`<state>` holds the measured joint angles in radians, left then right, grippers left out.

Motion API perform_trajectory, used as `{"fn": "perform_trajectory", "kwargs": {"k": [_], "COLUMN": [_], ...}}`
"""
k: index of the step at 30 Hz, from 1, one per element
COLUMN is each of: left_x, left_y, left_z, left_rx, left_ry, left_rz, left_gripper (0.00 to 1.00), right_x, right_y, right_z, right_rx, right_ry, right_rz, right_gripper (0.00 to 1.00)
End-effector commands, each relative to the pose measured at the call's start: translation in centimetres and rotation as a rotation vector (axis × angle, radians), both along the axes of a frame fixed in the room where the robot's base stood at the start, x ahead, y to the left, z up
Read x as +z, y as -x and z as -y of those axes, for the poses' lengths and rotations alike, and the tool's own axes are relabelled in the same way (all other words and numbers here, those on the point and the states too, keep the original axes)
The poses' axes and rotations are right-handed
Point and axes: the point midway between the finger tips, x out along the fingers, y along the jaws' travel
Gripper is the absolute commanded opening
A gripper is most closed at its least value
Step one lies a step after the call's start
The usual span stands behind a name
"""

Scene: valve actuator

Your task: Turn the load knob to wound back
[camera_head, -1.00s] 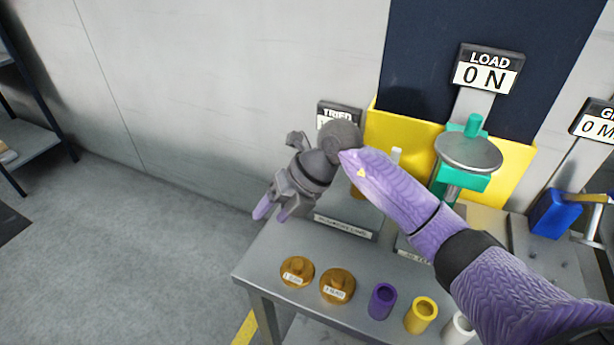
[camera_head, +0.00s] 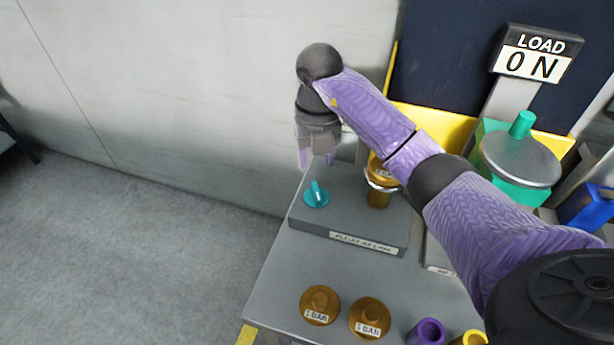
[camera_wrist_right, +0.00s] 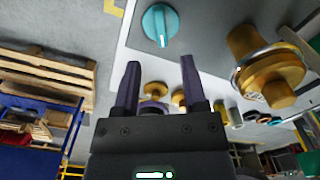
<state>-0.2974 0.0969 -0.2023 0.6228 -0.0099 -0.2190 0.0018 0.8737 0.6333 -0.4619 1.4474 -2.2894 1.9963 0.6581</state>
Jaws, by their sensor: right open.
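A LOAD sign (camera_head: 535,55) reading 0 N stands above a green device with a silver disc (camera_head: 521,160) and a teal upright knob (camera_head: 522,124) on top. A small cyan knob (camera_head: 316,194) with a pointer ridge sits on the grey block at left. It also shows in the wrist view (camera_wrist_right: 160,25), beyond my fingertips. I cannot read which knob is named load. My right gripper (camera_head: 317,160) is open and empty, fingers pointing down, just above and behind the cyan knob, apart from it. It also shows in the wrist view (camera_wrist_right: 160,63). My left gripper is not in view.
A brass fitting with a ring (camera_head: 380,190) stands right of the cyan knob, close to my forearm. Brass weights (camera_head: 320,305) and purple and yellow cups (camera_head: 428,332) line the front of the grey table (camera_head: 290,265). A blue part (camera_head: 585,205) stands at right. The table's left side is clear.

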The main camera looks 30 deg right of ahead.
Motion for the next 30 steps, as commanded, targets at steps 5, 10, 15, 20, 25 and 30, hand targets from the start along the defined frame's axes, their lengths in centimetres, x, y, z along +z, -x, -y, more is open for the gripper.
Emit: {"fn": "perform_trajectory", "kwargs": {"k": [5, 10, 15, 20, 25, 30], "left_x": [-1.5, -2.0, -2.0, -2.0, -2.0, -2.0], "left_y": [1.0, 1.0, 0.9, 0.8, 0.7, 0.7], "left_z": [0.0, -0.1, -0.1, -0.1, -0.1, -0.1], "left_rx": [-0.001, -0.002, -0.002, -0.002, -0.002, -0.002], "left_ry": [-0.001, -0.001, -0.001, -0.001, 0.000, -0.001], "left_rz": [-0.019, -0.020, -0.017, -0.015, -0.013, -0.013], "left_gripper": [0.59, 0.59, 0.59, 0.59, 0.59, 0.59], "right_x": [-4.9, -7.4, -7.9, -7.9, -7.8, -7.8], "right_y": [0.1, 0.1, 0.0, 0.0, 0.0, 0.0], "right_z": [0.0, 0.0, 0.0, 0.0, 0.0, 0.0], "right_rx": [0.001, 0.001, 0.001, 0.001, 0.001, 0.001], "right_ry": [-0.001, -0.002, 0.000, 0.000, 0.000, 0.000], "right_rz": [-0.006, -0.002, 0.000, 0.000, 0.000, 0.000], "right_gripper": [0.54, 0.54, 0.54, 0.52, 0.16, 0.00]}}
